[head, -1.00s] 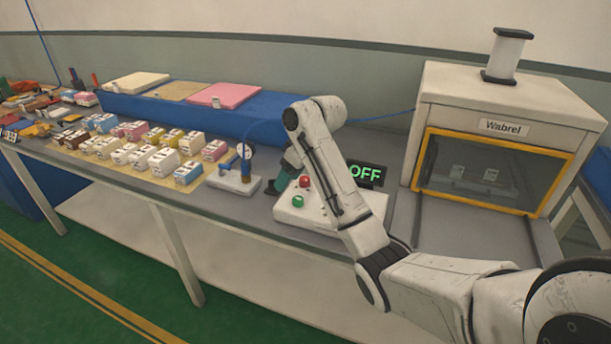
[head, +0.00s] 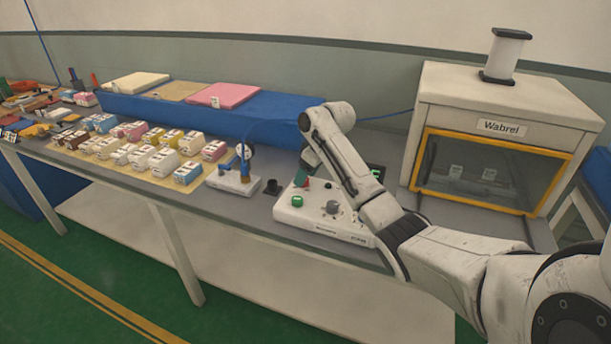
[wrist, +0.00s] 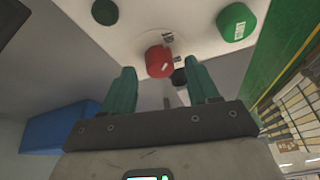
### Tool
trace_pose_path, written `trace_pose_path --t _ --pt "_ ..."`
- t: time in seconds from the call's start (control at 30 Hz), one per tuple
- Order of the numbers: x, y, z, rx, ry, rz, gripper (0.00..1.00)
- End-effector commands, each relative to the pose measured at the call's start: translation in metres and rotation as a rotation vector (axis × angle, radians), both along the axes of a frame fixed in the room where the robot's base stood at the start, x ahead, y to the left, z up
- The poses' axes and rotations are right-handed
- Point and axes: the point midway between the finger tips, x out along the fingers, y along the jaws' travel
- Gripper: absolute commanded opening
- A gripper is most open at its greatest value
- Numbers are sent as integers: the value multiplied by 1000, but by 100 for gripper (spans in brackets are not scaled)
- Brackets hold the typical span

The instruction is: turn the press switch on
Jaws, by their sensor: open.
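The white press control box (head: 295,215) sits on the bench with a green button (head: 297,201) and a grey knob (head: 333,207) on top. My gripper (head: 304,180) is low over the box's back left part, and my arm covers much of the box. The display (head: 379,172) behind it is mostly hidden; only part of a green letter shows. In the wrist view my green fingers are open and apart. The red button (wrist: 159,61) shows ahead of and between them, with no clear contact. The green button (wrist: 236,22) is to its right.
The press (head: 505,115), labelled Wabrel, stands at the right with a yellow-framed window. A small device with a gauge (head: 235,182) and a black knob-like piece (head: 271,187) are left of the box. Rows of small cartons (head: 145,150) lie farther left.

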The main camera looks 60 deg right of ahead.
Motion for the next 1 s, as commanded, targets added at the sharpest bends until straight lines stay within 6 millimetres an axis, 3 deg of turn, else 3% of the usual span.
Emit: trace_pose_path --t 0.43,1.0 --pt "4 0 -9 0 0 0 59" --pt "4 0 -9 0 -1 0 5"
